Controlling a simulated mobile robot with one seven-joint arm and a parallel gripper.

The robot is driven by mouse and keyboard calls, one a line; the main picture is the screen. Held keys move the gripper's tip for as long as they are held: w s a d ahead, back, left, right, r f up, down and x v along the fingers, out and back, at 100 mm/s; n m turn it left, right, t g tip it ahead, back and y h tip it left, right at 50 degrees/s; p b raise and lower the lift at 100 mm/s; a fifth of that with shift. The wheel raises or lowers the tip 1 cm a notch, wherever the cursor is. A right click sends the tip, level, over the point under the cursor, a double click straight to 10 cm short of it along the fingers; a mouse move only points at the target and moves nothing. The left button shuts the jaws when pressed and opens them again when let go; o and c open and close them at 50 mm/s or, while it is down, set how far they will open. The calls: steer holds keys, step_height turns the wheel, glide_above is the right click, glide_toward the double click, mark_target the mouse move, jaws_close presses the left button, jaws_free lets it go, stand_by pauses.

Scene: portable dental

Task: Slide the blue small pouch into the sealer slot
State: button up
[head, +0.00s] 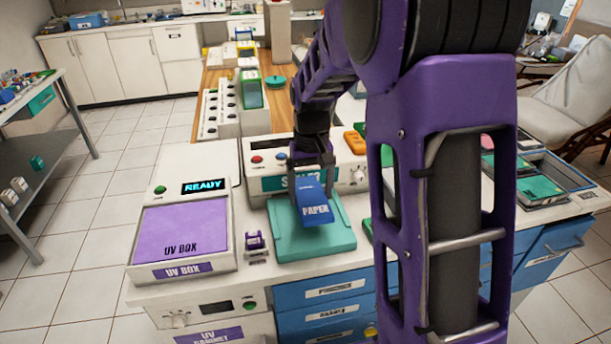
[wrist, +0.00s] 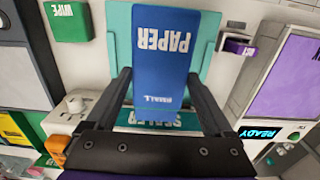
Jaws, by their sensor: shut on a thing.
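The blue small pouch (head: 313,209), marked PAPER, is held in my gripper (head: 312,165) and hangs tilted over the front of the sealer. The pouch also fills the middle of the wrist view (wrist: 163,75), between the two dark fingers of my gripper (wrist: 157,80). The sealer (head: 257,147) is a pale box with a teal label, red and blue buttons and a knob. Its teal plate (head: 290,248) lies in front, below the pouch. My gripper and the pouch hide part of the sealer's front, and I cannot make out the slot.
A UV box (head: 180,229) with a purple lid and READY display stands left of the sealer. A small purple holder (head: 256,243) stands between them. An orange item (head: 355,142) lies on the sealer's top. A green WIPE box (wrist: 66,21) shows in the wrist view.

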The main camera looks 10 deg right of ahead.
steer(key=shift+w, duration=0.15)
steer(key=shift+f+b, duration=0.65)
steer(key=shift+f, duration=0.1)
steer(key=shift+f+b, duration=2.15)
steer(key=shift+f, duration=0.5)
steer(key=shift+w+r+p, duration=0.25)
steer(key=shift+r+p, duration=0.05)
steer(key=shift+p, duration=0.15)
steer(key=shift+w+f+p, duration=0.1)
steer(key=shift+w+p, duration=0.6)
steer(key=shift+w, duration=1.2)
steer(key=shift+f, duration=0.1)
steer(key=o, duration=1.1)
steer(key=shift+o, duration=0.2)
